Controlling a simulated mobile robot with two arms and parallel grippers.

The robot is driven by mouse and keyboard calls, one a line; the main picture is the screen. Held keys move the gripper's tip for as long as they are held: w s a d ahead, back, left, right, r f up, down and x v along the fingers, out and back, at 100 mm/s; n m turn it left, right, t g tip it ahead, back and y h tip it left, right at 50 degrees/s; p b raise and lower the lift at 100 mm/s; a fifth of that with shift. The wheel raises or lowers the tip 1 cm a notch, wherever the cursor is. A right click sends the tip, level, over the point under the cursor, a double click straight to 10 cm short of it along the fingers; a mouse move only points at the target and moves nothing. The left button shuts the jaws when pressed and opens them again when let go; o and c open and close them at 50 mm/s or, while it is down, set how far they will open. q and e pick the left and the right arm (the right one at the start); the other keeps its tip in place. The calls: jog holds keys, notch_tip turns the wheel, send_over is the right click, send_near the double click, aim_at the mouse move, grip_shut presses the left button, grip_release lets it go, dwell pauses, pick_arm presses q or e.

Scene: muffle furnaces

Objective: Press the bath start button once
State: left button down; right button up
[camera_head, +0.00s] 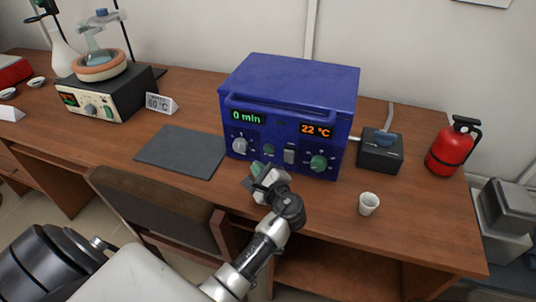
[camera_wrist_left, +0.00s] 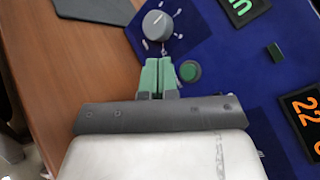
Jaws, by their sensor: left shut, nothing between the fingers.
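The blue box-shaped device (camera_head: 290,85) stands on the wooden bench, with a green "0 min" display (camera_head: 248,116) and an orange "22 °C" display (camera_head: 317,131). My left gripper (camera_head: 261,174) is at the lower left of its front panel. In the left wrist view, its green fingers (camera_wrist_left: 158,77) are shut and empty. A round green button (camera_wrist_left: 190,71) on the blue panel appears just right of the fingertips; I cannot tell whether they touch it. A grey knob (camera_wrist_left: 158,25) is just above the fingertips in that view. My right gripper is not visible.
A heating unit (camera_head: 97,101) with a round flask stands at the left, beside a "60 °C" sign (camera_head: 162,103). A dark mat (camera_head: 181,151) lies left of the blue device. A black box (camera_head: 380,155), white cup (camera_head: 369,203) and red extinguisher (camera_head: 450,150) are right. A chair (camera_head: 150,213) stands in front.

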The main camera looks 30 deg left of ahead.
aim_at(269, 149)
pick_arm(q)
jog(key=shift+w+a+b, duration=0.25)
jog(key=shift+w, duration=0.7)
jog(key=shift+w+a+b, duration=0.2)
jog(key=shift+w, duration=0.75)
dwell(0.6)
jog(key=shift+w+a, duration=0.1)
jog(key=shift+w, duration=0.3)
jog(key=shift+w+a, duration=0.1)
jog(key=shift+w, duration=0.35)
dwell(0.6)
jog(key=shift+s+r, duration=0.1)
jog(key=shift+s, duration=0.05)
jog(key=shift+s+d+p, duration=0.2)
jog(key=shift+s+p, duration=0.2)
jog(key=shift+s, duration=0.35)
